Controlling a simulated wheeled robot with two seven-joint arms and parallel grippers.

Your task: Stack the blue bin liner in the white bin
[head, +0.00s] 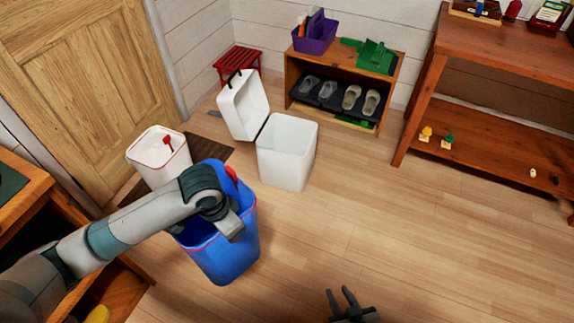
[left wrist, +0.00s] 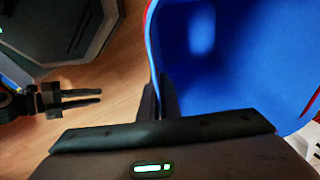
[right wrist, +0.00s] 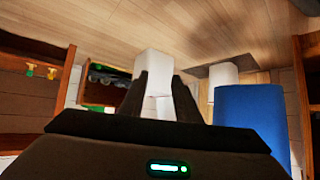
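The blue bin liner (head: 225,255) is an open blue tub with a red-trimmed rim at left centre of the head view. My left gripper (head: 236,236) reaches over it; in the left wrist view its fingers (left wrist: 157,98) pinch the wall at the rim. Whether the liner touches the floor is unclear. My right gripper (head: 344,300) is open and empty over the floor; the right wrist view shows the liner (right wrist: 250,125) and white bin (right wrist: 152,64).
A white container with a red rim (head: 155,170) and a red item inside stands behind the liner on a dark mat (head: 205,150). A shoe rack (head: 293,68), red stool (head: 238,58) and wooden shelf (head: 490,125) line the back and right. The floor at centre right is clear.

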